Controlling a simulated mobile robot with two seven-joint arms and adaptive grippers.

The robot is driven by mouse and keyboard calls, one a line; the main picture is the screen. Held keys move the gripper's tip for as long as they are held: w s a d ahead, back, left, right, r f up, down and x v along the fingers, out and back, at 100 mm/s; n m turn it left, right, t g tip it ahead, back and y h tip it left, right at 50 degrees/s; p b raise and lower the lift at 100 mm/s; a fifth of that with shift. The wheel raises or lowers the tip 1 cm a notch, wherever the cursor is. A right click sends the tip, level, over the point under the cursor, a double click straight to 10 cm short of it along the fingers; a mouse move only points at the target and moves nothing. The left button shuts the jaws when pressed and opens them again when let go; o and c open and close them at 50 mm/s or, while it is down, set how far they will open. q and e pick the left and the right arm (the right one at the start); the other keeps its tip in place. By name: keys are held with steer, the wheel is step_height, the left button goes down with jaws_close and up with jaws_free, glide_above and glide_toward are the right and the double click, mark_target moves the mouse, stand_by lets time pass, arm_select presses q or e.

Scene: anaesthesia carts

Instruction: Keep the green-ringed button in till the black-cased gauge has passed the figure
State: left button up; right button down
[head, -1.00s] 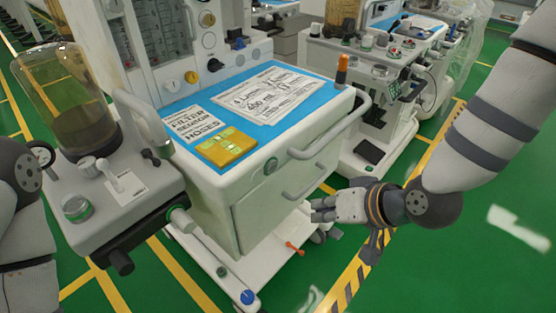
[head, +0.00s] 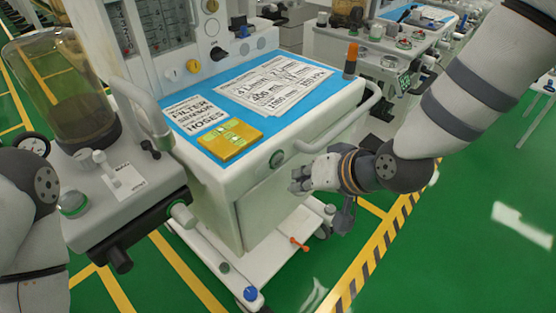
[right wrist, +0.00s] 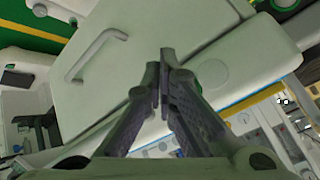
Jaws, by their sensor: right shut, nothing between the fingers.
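A round green-ringed button (head: 276,159) is set in the white front of the near cart, below its blue top. A round disc, likely the same button (right wrist: 212,72), shows in the right wrist view just right of my fingertips. My right gripper (head: 297,180) is shut and empty, in front of the cart face, below and right of the button; contact cannot be told. The black-cased gauge (head: 34,144) has a white dial, partly hidden by my left arm; its figures are too small to read. My left gripper is not in view.
A green-banded knob (head: 73,204) sits on the side unit at left, under a glass canister (head: 66,98). An orange-topped post (head: 350,62) stands on the corner. Green floor is open at right.

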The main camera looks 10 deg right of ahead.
mark_target(278, 160)
steer(key=shift+w+a, duration=0.7)
steer(key=shift+w, duration=0.2)
steer(key=shift+r, duration=0.1)
stand_by(0.7)
steer(key=shift+w+a, duration=0.25)
steer(key=shift+w, duration=0.05)
steer(key=shift+w+a, duration=0.25)
steer(key=shift+w, duration=0.15)
stand_by(0.6)
stand_by(2.9)
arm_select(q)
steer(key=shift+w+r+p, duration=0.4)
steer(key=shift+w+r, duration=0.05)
arm_select(e)
steer(key=shift+s+d, duration=0.5)
steer(key=shift+s, duration=0.25)
